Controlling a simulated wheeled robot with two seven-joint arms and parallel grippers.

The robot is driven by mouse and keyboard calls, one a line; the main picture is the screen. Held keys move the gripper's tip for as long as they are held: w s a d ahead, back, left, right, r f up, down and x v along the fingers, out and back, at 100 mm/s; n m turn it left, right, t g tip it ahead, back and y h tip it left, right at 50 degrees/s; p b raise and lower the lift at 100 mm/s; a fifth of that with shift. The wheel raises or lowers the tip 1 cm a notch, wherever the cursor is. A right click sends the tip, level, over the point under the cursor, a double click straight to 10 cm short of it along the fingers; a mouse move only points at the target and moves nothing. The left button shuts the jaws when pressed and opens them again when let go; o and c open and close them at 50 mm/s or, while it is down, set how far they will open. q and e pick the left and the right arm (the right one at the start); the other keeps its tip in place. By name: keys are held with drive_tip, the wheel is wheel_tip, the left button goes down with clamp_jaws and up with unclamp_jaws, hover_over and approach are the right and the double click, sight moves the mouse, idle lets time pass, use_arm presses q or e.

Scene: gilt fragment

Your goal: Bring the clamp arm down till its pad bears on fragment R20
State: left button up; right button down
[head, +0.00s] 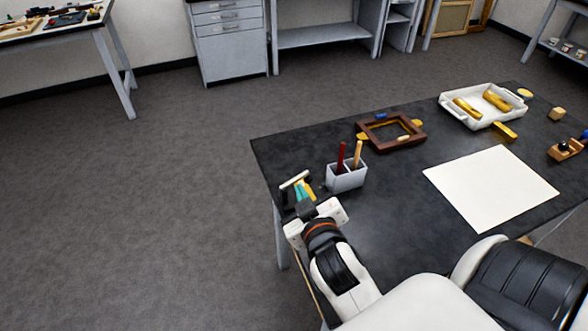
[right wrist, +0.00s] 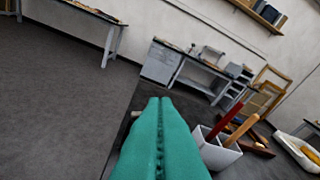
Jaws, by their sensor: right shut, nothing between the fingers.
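My right gripper (head: 303,188) is at the table's near-left corner, left of the grey holder. Its teal fingers (right wrist: 158,140) are together in the right wrist view, with nothing seen between them. A dark brown wooden frame (head: 397,143) lies on the table beyond the holder, with a blue piece (head: 380,115) on its far side and gold pieces (head: 417,122) at its edges. A pale bar (head: 293,179) shows beside the fingers; I cannot tell what it belongs to. I cannot make out the clamp arm, its pad or a label R20. My left gripper is out of view.
The grey holder (head: 347,180) holds a red and a wooden tool, close right of the fingers. A white tray (head: 455,112) with gold pieces stands at the back. A white sheet (head: 490,188) lies flat. A small wooden tool (head: 566,150) is at far right. Dark tabletop is bare mid-table.

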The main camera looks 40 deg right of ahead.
drive_tip(key=p, duration=0.2)
hover_over(298, 180)
drive_tip(key=s+a, duration=0.1)
drive_tip(key=a, duration=0.2)
drive_tip(key=f, duration=0.2)
drive_tip(key=shift+s+d+f, duration=0.15)
drive_tip(key=shift+d+f, duration=0.15)
drive_tip(key=shift+f, duration=0.3)
drive_tip(key=shift+s+d+f, duration=0.15)
drive_tip(key=shift+d+f, duration=0.15)
drive_tip(key=shift+f, duration=0.25)
drive_tip(key=shift+s+d+f, duration=0.2)
drive_tip(key=shift+f, duration=0.3)
drive_tip(key=shift+w+d+f, duration=0.1)
drive_tip(key=shift+f, duration=0.1)
drive_tip(key=shift+p, duration=0.3)
